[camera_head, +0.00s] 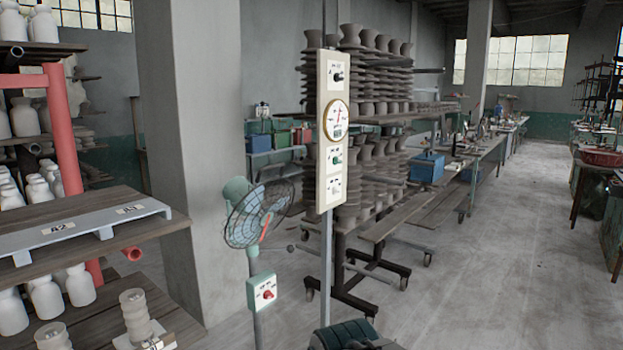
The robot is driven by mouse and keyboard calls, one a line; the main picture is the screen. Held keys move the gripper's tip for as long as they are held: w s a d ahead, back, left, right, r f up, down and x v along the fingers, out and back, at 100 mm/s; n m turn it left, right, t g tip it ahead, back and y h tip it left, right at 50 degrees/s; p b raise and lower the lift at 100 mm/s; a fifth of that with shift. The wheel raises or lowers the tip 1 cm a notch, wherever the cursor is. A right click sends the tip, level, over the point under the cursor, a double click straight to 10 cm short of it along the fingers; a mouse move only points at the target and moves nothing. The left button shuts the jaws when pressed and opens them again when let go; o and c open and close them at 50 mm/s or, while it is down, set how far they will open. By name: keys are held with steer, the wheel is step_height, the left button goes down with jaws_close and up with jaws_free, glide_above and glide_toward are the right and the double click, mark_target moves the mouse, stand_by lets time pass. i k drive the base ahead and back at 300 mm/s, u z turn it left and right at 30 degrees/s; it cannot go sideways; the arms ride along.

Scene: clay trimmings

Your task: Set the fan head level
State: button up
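The fan head (258,214) is a round dark wire cage with a teal motor housing (236,190) at its upper left. It looks tilted, with the housing high and the cage facing down to the right. A thin red strip shows at the cage's front. The fan sits on a grey pole (258,326) that carries a pale green control box (262,291) with a red knob. A round dark knob (291,248) shows just right of the cage; I cannot tell what it is joined to. My gripper is not in view.
A tall pale panel (333,130) with a dial and switches stands on a pole right of the fan. A shelf with vases and a grey board (90,228) fills the left. A teal and black object (345,335) is at the bottom edge. Open floor (500,270) lies right.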

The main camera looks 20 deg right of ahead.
mark_target(245, 199)
steer(key=z, duration=0.15)
steer(key=i, duration=2.2)
